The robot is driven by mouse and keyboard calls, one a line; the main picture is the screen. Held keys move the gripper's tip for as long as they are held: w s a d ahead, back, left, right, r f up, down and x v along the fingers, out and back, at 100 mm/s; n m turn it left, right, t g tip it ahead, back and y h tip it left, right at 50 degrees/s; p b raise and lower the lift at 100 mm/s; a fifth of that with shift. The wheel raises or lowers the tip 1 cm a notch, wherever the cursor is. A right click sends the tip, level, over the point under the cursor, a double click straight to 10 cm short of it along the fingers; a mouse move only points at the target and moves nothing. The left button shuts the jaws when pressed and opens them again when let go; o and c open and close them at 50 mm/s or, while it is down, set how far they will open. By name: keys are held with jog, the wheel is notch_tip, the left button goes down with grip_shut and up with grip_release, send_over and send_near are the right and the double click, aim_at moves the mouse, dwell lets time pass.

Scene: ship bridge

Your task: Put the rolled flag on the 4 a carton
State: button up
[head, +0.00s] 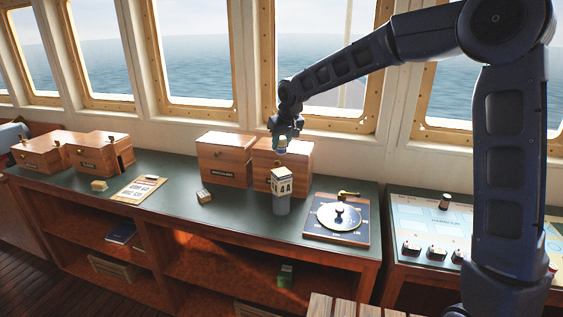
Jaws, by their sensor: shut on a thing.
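My gripper (283,141) is shut on a small bluish, roll-like thing (282,149), which I take to be the rolled flag; the fingers hide much of it. It is held above the counter, in front of a wooden box. Below it, a small cream block with dark window-like marks (282,183) sits on a grey block. Small carton-like boxes lie on the counter: a yellowish one (99,185) at the left and a brown one (204,196) near the middle. Their print is too small to read, so I cannot tell which is the 4 A carton.
Wooden boxes (225,160) stand along the back of the dark green counter (170,215), more at its left end. A paper card (139,188) lies at the left. A dial board (337,218) lies right of the grey block. A control console (425,232) is at the right.

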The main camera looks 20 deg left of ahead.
jog(key=shift+f, duration=3.6)
jog(key=shift+f, duration=0.2)
jog(key=o, duration=0.9)
jog(key=shift+o, duration=0.2)
jog(key=shift+r, duration=0.1)
jog(key=v, duration=1.2)
jog(key=shift+w+d+r, duration=0.1)
